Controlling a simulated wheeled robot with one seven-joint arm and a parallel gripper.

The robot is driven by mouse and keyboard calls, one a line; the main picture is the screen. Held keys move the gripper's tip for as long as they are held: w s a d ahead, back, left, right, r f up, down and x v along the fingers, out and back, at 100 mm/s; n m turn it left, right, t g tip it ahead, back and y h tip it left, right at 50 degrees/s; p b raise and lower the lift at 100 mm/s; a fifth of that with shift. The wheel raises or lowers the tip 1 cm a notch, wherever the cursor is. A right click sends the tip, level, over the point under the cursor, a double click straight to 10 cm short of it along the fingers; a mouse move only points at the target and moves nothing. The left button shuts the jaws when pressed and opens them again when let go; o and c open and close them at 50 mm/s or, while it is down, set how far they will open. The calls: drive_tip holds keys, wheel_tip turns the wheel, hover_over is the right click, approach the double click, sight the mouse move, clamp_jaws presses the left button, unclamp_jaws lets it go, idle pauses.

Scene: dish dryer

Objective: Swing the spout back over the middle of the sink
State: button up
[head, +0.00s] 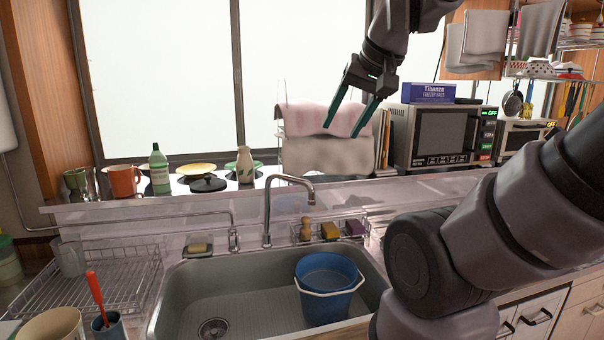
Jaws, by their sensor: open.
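The faucet spout (291,179) is a grey metal tube that rises from behind the sink and bends over to the right, its tip near the back right part of the basin. The sink (235,290) is a grey basin with a drain at its front left. My gripper (347,116) is open and empty, high above and to the right of the spout, in front of the hanging towels. It is apart from the spout, with its fingers pointing down.
A blue bucket (328,283) stands in the right side of the sink. A caddy with sponges (330,230) sits behind it. A wire dish rack (85,285) is on the left. Bottles, cups and plates line the ledge, and a microwave (436,136) stands at right.

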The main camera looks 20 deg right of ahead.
drive_tip(key=w+a+n+g+h, duration=0.15)
drive_tip(key=w+n+g, duration=0.35)
drive_tip(key=w, duration=1.5)
drive_tip(key=w+a+f+n+h, duration=0.25)
drive_tip(key=w+f+n, duration=0.35)
drive_tip(key=w+f, duration=0.6)
drive_tip(key=shift+g, duration=0.4)
drive_tip(key=x, duration=0.6)
drive_tip(key=w+x, duration=0.1)
drive_tip(key=x, duration=0.2)
drive_tip(key=shift+w+a+f, duration=0.1)
drive_tip(key=shift+w+a, duration=0.05)
drive_tip(key=shift+a, duration=0.15)
drive_tip(key=shift+c, duration=0.3)
clamp_jaws()
